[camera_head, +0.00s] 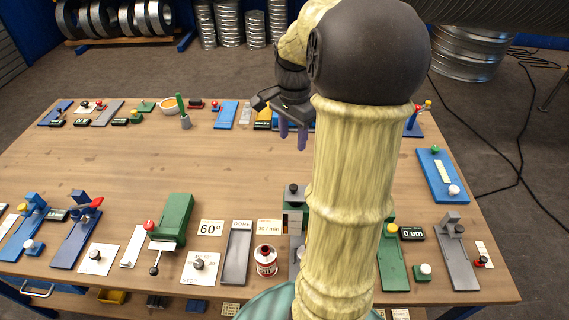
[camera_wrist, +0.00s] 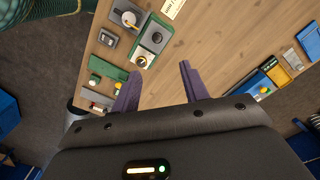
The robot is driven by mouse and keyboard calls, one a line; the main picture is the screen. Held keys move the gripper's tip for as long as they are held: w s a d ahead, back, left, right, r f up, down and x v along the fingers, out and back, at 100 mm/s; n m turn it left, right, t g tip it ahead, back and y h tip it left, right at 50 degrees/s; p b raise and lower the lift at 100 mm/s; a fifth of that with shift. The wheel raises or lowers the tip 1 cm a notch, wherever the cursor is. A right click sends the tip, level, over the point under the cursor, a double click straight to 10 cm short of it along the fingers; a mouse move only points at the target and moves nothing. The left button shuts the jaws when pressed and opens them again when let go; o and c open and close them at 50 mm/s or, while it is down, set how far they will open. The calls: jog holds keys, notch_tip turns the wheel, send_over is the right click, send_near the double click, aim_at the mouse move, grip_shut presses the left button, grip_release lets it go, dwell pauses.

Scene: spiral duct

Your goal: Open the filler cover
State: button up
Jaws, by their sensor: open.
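My gripper (camera_head: 293,134) is above the far middle part of the table, with its two purple fingers pointing down. In the wrist view the fingers of my gripper (camera_wrist: 160,74) are apart with nothing between them. No part is clearly marked as the filler cover, so I cannot tell which it is. A grey and green unit with a black knob (camera_head: 293,190) stands at the near middle, partly hidden by my arm. The wrist view shows a grey unit with a dark round knob (camera_wrist: 155,39) beyond the fingers. A red and white can (camera_head: 265,261) stands near the front edge.
The wooden table (camera_head: 140,165) is clear in its middle. Small fixtures line its edges, including a green block device (camera_head: 174,218), a grey tray (camera_head: 237,258) and a blue plate (camera_head: 440,176) at the right. My arm hides part of the right half.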

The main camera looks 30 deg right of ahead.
aim_at(293, 186)
jog(key=f+p, duration=0.1)
jog(key=f, duration=1)
jog(key=f+p, duration=0.1)
jog(key=f, duration=0.5)
jog(key=shift+s+d+f+p, duration=0.1)
jog(key=shift+s+p, duration=0.25)
grip_shut()
